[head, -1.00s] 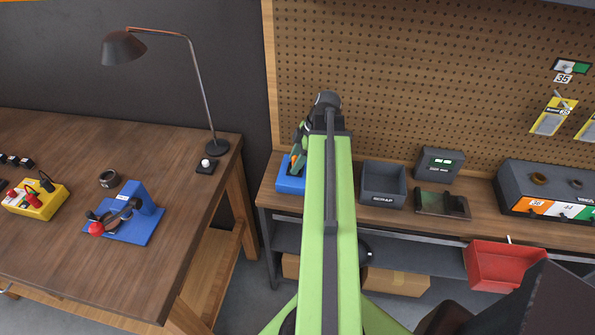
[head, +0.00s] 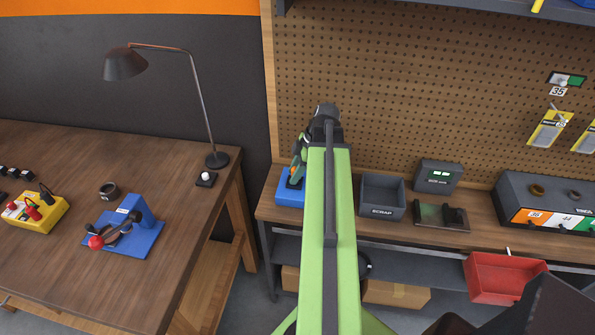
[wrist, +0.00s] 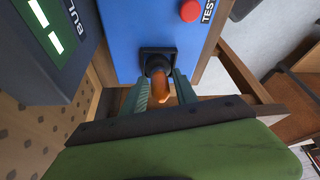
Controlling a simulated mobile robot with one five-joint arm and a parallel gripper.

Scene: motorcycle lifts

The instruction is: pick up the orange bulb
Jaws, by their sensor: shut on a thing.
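The orange bulb (wrist: 160,88) sits at a black socket (wrist: 157,62) on the face of a blue tester box (wrist: 140,20) in the wrist view. My gripper (wrist: 162,92) has one finger on each side of the bulb and is shut on it. I cannot tell whether the bulb's base is still seated in the socket. In the head view my gripper (head: 297,166) is at the blue tester box (head: 288,195) on the back bench, and my arm hides the bulb.
A grey scrap bin (head: 382,198) and a grey display box (head: 438,175) stand to the right on the bench. The pegboard (head: 420,90) rises behind. A red button (wrist: 190,10) is on the tester. A wooden table (head: 90,260) with a lamp stands left.

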